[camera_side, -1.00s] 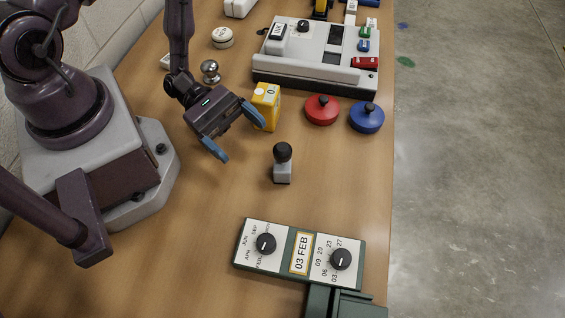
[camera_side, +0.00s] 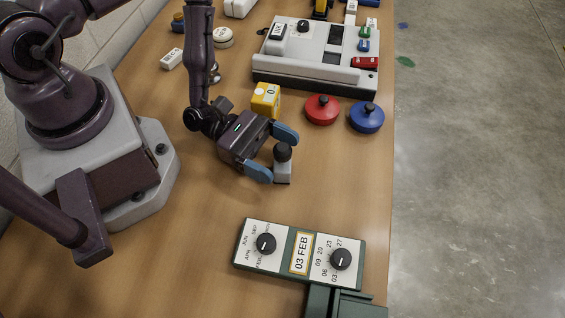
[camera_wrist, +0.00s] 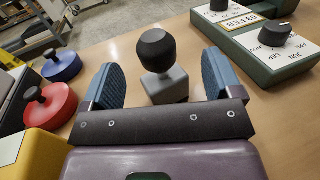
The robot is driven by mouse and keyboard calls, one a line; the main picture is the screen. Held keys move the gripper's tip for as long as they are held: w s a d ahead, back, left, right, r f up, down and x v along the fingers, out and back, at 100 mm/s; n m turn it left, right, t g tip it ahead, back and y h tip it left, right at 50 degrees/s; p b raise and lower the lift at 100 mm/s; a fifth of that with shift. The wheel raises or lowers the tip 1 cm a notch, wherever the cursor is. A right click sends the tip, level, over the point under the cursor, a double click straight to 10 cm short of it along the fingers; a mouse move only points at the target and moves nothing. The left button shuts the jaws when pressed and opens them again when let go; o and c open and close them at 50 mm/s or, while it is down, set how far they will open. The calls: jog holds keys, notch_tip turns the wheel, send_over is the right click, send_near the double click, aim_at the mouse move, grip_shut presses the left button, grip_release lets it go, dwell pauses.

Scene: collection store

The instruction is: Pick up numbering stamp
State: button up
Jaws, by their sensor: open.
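The numbering stamp (camera_side: 283,166) is a small upright stamp with a black rounded knob and a grey block base. In the wrist view the stamp (camera_wrist: 163,66) shows between and a little beyond the two blue fingers. My gripper (camera_side: 272,153) is open, its blue-padded fingers on either side of the stamp, near its knob side. In the wrist view my gripper (camera_wrist: 160,85) holds nothing, and gaps show between the stamp and both fingers.
A yellow block (camera_side: 266,100) stands just behind my gripper. A red stamp pad (camera_side: 322,110) and a blue one (camera_side: 367,118) lie to the right. A green date device (camera_side: 283,263) lies in front. A grey machine (camera_side: 300,72) stands behind. Table is clear left of the date device.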

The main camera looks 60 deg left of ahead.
jog(key=c, duration=1.1)
jog(key=shift+o, duration=0.2)
